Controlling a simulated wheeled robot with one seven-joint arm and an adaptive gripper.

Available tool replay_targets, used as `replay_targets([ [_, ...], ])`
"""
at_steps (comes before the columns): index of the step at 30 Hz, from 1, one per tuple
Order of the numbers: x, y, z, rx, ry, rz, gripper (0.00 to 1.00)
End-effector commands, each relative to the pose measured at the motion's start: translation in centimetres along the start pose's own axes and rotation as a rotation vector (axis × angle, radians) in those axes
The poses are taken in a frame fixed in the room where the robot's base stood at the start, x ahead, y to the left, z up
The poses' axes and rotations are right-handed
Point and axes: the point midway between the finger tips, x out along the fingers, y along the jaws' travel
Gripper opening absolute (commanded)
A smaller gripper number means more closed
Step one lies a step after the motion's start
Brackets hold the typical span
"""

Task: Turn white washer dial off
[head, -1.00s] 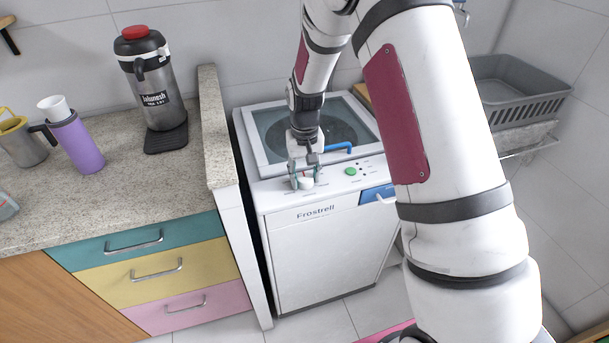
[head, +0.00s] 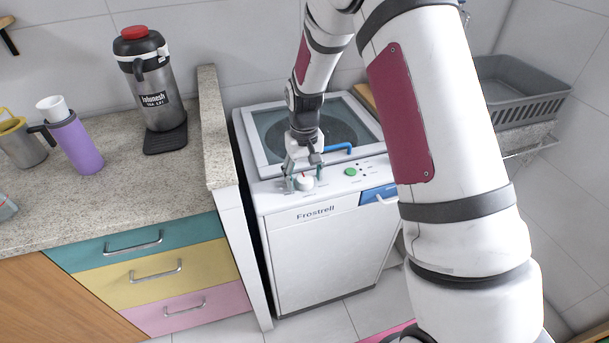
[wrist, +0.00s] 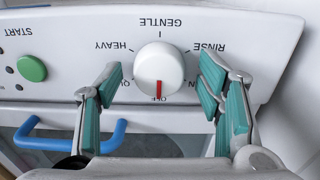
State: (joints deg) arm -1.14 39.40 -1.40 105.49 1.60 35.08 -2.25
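The white washer (head: 325,250) stands beyond the counter, with its control panel along the top front edge. Its round white dial (wrist: 159,70) has a red mark that points to the OFF label in the wrist view. The dial also shows in the head view (head: 305,183). My gripper (wrist: 165,97) is open, with its teal-padded fingers on either side of the dial. In the wrist view there are gaps between the dial and both fingers.
A green start button (wrist: 32,68) and a blue handle (wrist: 70,138) are near the dial. The washer's glass lid (head: 270,130) is closed behind the panel. A stone-topped counter (head: 110,205) and raised side wall stand left; a grey basket (head: 520,95) is at right.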

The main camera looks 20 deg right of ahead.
Motion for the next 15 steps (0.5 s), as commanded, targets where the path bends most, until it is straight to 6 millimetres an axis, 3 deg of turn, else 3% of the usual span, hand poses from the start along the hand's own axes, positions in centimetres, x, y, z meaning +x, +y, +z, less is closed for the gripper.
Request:
replay_targets([
  [8, -0.3, 0.1, 0.0, 0.002, 0.001, 0.000, 0.61],
  [15, -3.9, 0.1, -0.1, 0.002, 0.005, 0.000, 0.61],
])
